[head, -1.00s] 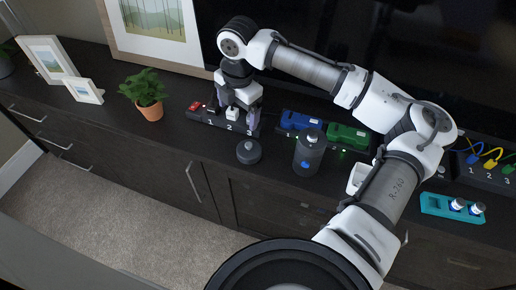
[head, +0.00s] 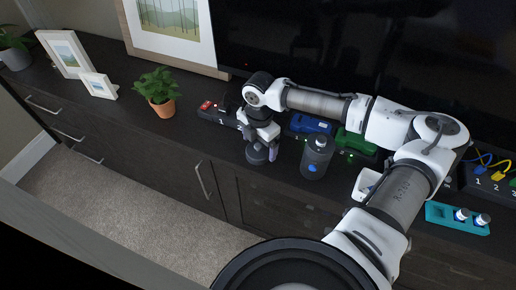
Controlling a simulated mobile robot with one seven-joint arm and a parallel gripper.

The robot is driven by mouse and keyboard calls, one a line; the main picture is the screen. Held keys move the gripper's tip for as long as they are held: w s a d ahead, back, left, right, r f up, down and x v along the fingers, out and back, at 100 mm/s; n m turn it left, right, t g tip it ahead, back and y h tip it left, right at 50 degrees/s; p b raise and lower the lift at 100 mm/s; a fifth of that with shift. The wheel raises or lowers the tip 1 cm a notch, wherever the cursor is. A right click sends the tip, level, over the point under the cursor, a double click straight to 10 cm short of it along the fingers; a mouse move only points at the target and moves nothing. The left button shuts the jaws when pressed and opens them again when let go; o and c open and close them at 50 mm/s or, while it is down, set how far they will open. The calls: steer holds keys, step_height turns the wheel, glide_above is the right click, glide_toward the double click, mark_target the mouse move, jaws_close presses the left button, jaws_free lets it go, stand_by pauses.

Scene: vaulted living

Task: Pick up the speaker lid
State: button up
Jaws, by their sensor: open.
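The speaker lid (head: 256,155) is a dark, round, low piece near the front edge of the dark cabinet top. My gripper (head: 260,147) is directly above it, pointing down, with a finger on either side. The jaws are open; whether they touch the lid I cannot tell. The wrist hides the lid's upper part. The speaker (head: 316,157), a dark grey cylinder with a blue button on its front, stands upright just right of the lid.
A blue device (head: 311,125) and a green device (head: 356,143) sit behind the speaker. A numbered red-switch block (head: 212,111) is behind the gripper. A potted plant (head: 157,90) stands left; a teal tray (head: 457,218) with small bottles lies right. A TV screen rises behind.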

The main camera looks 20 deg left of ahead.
step_height(320, 180, down, 2)
steer(key=c, duration=0.9)
steer(key=shift+c, duration=0.2)
